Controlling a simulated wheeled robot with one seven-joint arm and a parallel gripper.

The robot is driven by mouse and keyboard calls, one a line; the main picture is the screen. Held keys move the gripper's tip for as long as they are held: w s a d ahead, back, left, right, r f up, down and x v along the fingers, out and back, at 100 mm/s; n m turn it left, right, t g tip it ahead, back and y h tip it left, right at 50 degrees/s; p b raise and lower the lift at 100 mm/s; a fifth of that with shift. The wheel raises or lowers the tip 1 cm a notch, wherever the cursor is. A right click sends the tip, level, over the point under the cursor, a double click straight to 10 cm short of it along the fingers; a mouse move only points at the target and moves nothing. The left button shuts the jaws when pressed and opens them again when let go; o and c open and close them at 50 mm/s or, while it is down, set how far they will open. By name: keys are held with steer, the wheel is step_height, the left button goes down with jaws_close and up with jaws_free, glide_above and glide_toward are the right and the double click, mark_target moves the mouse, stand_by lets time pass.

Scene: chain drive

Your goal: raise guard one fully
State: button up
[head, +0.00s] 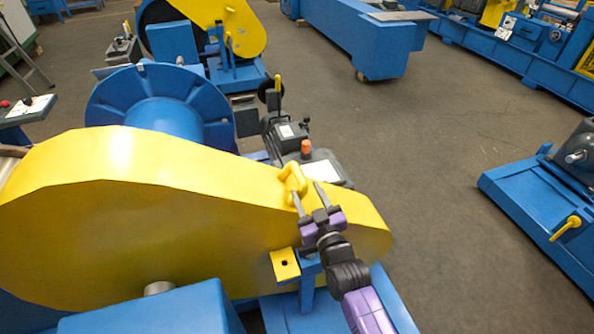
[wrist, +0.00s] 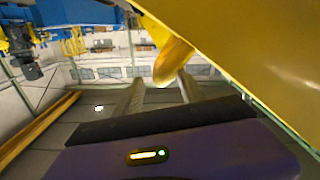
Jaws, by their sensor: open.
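A large yellow guard (head: 150,205) fills the near left of the head view, lying low over the blue machine. Its yellow handle (head: 293,178) stands on the top edge near the right end. My gripper (head: 306,189) is open at this handle, with its two fingers pointing at it. In the wrist view the handle (wrist: 173,60) shows just past and between the fingertips of my gripper (wrist: 162,82). I cannot tell whether the fingers touch it. The guard's yellow side (wrist: 255,50) slants across the upper right there. No label reads as guard one.
A yellow tab with a hole (head: 285,264) sits by a blue post below the guard's right end. A blue reel (head: 160,110) and a grey motor stand behind. Another yellow guard (head: 222,22) is farther back. The floor (head: 440,180) to the right is clear.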

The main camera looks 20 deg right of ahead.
mark_target(299, 175)
steer(key=shift+w, duration=3.8)
jaws_close()
